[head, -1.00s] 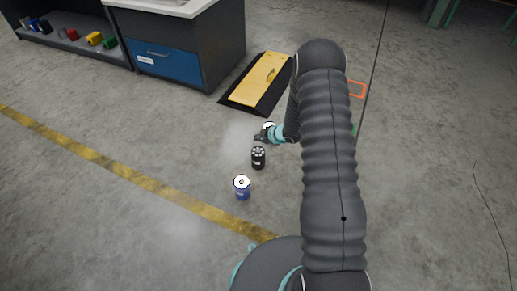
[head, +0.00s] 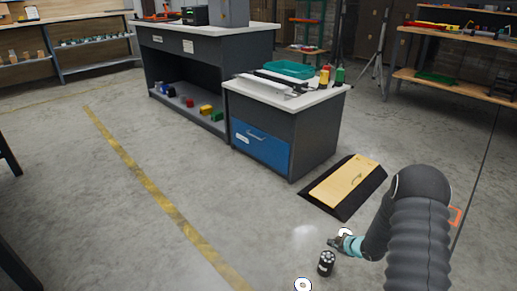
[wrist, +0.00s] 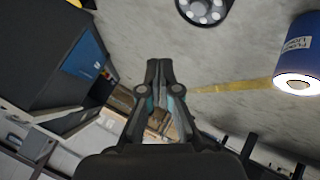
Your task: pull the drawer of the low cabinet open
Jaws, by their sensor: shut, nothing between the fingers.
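The low cabinet (head: 310,128) is dark grey with a pale top and stands at the middle of the head view. Its blue drawer (head: 262,148) is on the front, with a bar handle (head: 256,134) and a white label, and looks shut flush. In the wrist view the blue drawer front (wrist: 88,58) shows at the upper left, tilted. My gripper (head: 336,242) is well in front of the cabinet, to its lower right in the head view, touching nothing there. In the wrist view my gripper (wrist: 160,65) has its fingers together and empty.
A yellow-topped black ramp (head: 345,183) lies on the floor right of the cabinet. A long grey workbench (head: 200,70) adjoins the cabinet. Floor before the drawer is clear.

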